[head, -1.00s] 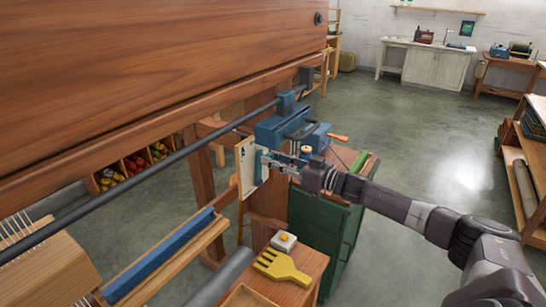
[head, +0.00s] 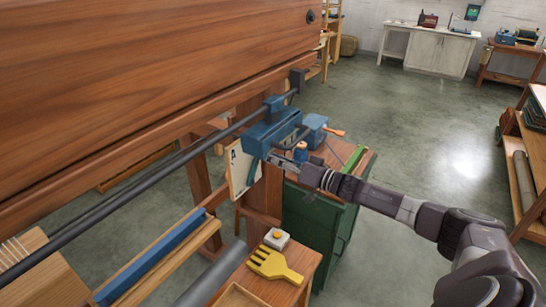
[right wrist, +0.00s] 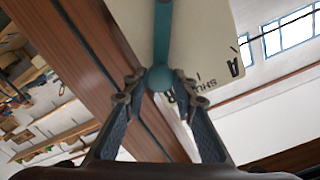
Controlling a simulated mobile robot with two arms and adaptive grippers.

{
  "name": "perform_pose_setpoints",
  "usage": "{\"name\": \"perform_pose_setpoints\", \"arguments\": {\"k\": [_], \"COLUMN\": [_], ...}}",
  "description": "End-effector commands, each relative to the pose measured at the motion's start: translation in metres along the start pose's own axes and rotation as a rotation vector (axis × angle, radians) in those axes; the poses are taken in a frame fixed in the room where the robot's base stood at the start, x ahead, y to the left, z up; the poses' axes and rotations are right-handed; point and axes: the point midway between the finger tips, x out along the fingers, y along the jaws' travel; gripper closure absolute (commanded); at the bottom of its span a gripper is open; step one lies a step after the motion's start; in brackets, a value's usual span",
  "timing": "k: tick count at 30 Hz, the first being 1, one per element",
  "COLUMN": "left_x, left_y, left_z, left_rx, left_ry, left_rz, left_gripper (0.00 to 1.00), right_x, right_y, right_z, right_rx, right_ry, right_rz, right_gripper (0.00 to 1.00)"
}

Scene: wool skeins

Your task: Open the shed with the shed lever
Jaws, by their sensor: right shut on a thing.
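The teal shed lever (head: 253,174) stands against a cream lettered plate (head: 236,165) on the loom's upright post, below a blue metal housing (head: 270,132). In the right wrist view the teal lever (right wrist: 163,35) ends in a round knob (right wrist: 159,78) between the fingertips. My right gripper (head: 271,158) reaches in from the right and is at the lever. In the right wrist view the right gripper (right wrist: 159,87) is shut on the knob, with a finger on each side. Part of the plate's lettering is hidden behind the lever and fingers. My left gripper is out of view.
The large wooden loom beam (head: 150,80) fills the upper left, with a dark rod (head: 140,195) along it. A green cabinet (head: 315,220) stands behind my right forearm. Floor at right is open.

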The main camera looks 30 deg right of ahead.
Motion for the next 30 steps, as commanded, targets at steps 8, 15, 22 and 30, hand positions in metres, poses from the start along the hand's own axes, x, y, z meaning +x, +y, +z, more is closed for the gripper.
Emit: {"name": "perform_pose_setpoints", "arguments": {"k": [8,15,22,30], "left_x": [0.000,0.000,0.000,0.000], "left_y": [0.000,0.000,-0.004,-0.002], "left_z": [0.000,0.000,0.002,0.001], "left_rx": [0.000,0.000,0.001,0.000], "left_ry": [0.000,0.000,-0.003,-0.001], "left_rz": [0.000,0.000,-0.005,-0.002], "left_gripper": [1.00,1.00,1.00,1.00], "right_x": [0.000,0.000,-0.004,-0.038], "right_y": [0.001,0.001,0.001,0.002], "right_z": [-0.002,-0.001,0.000,0.001], "right_rx": [-0.001,-0.001,0.000,0.001], "right_ry": [0.002,0.001,0.000,-0.003], "right_rz": [0.003,0.002,0.002,0.005], "right_gripper": [0.69,0.58,0.58,0.58]}}
